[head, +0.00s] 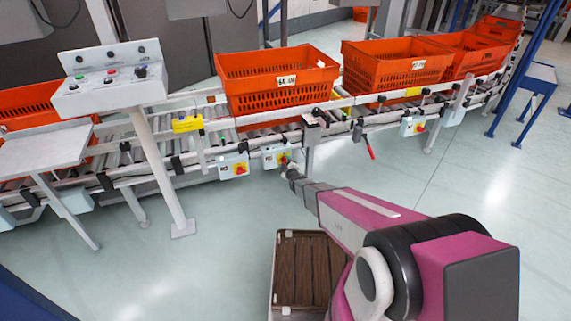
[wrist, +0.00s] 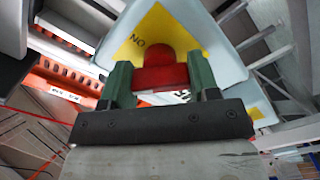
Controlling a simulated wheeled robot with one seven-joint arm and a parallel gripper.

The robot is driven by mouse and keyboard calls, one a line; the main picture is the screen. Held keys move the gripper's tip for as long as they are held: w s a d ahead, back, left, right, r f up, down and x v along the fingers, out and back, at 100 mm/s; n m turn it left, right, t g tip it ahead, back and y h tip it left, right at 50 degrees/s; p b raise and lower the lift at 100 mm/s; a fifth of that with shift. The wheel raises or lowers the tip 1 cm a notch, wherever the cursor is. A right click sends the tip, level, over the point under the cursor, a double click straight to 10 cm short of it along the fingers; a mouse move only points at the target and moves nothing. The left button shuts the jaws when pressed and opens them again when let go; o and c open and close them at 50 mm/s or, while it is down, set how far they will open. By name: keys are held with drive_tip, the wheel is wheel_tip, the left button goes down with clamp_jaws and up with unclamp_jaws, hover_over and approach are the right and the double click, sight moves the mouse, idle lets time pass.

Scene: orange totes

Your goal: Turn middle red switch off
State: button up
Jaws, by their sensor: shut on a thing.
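The middle red switch (wrist: 160,70) sits on a yellow plate on a pale box (head: 269,153) on the conveyor's front side. In the wrist view the green fingers of my gripper (wrist: 160,84) stand on both sides of the red knob and are shut on it. In the head view my gripper (head: 287,170) reaches up to this box and partly covers the knob.
Similar boxes with red switches stand to the left (head: 240,169) and farther right (head: 420,127). Orange totes (head: 277,78) rest on the roller conveyor above. A control panel (head: 110,78) on a slanted post stands left.

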drive_tip(key=n, duration=0.3)
drive_tip(key=shift+n, duration=2.2)
drive_tip(key=o, duration=0.9)
drive_tip(key=shift+s, duration=0.15)
drive_tip(key=v, duration=1)
drive_tip(key=shift+s+d+f, duration=0.1)
drive_tip(key=shift+s+d, duration=0.05)
drive_tip(key=shift+s, duration=0.1)
